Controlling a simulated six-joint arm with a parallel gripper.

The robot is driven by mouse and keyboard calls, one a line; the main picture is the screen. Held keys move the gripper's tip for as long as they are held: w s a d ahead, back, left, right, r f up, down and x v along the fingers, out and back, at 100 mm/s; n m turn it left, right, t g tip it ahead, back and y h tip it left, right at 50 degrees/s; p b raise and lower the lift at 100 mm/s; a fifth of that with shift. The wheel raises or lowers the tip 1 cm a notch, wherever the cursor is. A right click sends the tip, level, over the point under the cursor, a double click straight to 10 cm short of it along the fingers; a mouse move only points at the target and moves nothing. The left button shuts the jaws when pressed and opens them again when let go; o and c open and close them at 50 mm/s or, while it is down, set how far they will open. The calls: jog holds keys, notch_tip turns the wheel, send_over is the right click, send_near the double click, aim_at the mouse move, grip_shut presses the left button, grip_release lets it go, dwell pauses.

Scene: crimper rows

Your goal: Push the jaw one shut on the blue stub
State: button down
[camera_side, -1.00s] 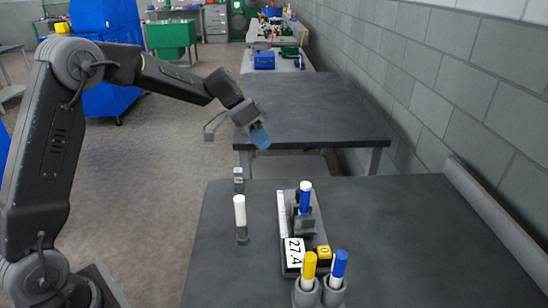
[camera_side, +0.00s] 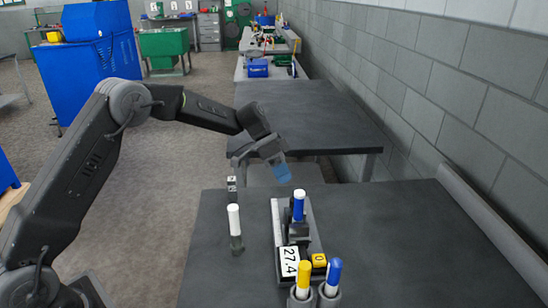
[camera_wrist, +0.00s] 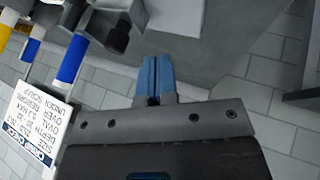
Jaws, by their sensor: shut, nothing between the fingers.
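The blue stub (camera_side: 299,209) stands upright with a white top in the dark fixture (camera_side: 304,258) on the near bench. Dark blocks, likely the jaws (camera_side: 298,230), sit low around it; which is jaw one, and whether they touch the stub, I cannot tell. My gripper (camera_side: 283,174) is shut and empty, its blue fingertips above and behind the stub, clear of it. A blue cylinder (camera_wrist: 72,60) and dark blocks (camera_wrist: 113,30) show at upper left there, apart from the fingers.
A white stub (camera_side: 234,219) stands in a small holder left of the fixture. Yellow (camera_side: 303,275) and blue (camera_side: 333,273) markers stand in cups in front. The bench's right side is clear up to the wall.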

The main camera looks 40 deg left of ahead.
jog(key=shift+s+d+f, duration=0.15)
jog(key=shift+s+d, duration=0.25)
jog(key=shift+d, duration=0.25)
jog(key=shift+s+d+f, duration=0.2)
jog(key=shift+s+d, duration=0.15)
jog(key=shift+d, duration=0.3)
jog(key=shift+s+d+f, duration=0.15)
jog(key=shift+s+d, duration=0.25)
jog(key=shift+d, duration=0.25)
jog(key=shift+s+d, duration=0.4)
jog(key=shift+d, duration=0.05)
jog(key=w+a, duration=0.1)
jog(key=a, duration=0.1)
jog(key=w+a, duration=0.2)
jog(key=shift+r, duration=0.15)
jog(key=v, duration=0.9)
jog(key=shift+s+a+r, duration=0.2)
jog(key=shift+r, duration=0.15)
